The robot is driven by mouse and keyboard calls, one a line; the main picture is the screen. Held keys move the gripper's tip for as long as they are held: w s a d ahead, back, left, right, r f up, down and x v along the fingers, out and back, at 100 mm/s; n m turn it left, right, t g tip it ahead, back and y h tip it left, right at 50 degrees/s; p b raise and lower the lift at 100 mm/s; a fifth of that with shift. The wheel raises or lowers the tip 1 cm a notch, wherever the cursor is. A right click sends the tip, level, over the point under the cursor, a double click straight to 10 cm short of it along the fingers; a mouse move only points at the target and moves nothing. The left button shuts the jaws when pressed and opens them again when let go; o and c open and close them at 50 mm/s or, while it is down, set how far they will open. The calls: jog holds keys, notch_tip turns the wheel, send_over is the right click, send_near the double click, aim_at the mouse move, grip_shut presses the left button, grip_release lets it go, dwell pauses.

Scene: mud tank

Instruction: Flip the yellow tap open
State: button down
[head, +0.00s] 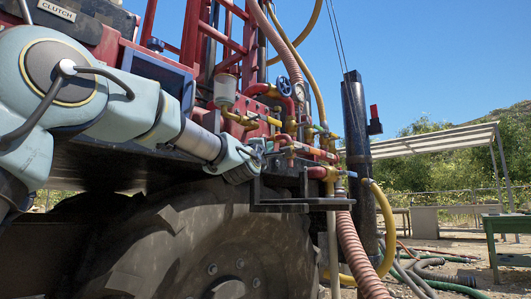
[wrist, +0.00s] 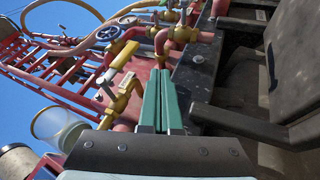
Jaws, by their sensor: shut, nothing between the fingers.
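A yellow tap lever (wrist: 125,53) shows in the wrist view, slanting up and right above a brass valve body (wrist: 122,98) on the red pipework. In the head view a small yellow lever (head: 271,121) shows among the brass fittings, right of a clear cup. My gripper's two green fingers (wrist: 164,74) are pressed together and empty. They lie right of the brass valve body and below and right of the lever, with a gap to the lever in the picture. In the head view my gripper (head: 263,147) is small, below the lever; its fingertips are hard to make out.
A clear cup (wrist: 56,126) stands left of my fingers. A blue handwheel (wrist: 107,33) and more brass valves (wrist: 182,34) lie beyond. A dark metal plate (wrist: 196,70) is close on the right. A large tyre (head: 200,245) is below my arm.

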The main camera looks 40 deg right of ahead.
jog(key=v, duration=0.3)
jog(key=shift+f, duration=0.15)
jog(key=shift+s+a, duration=0.1)
dwell(0.5)
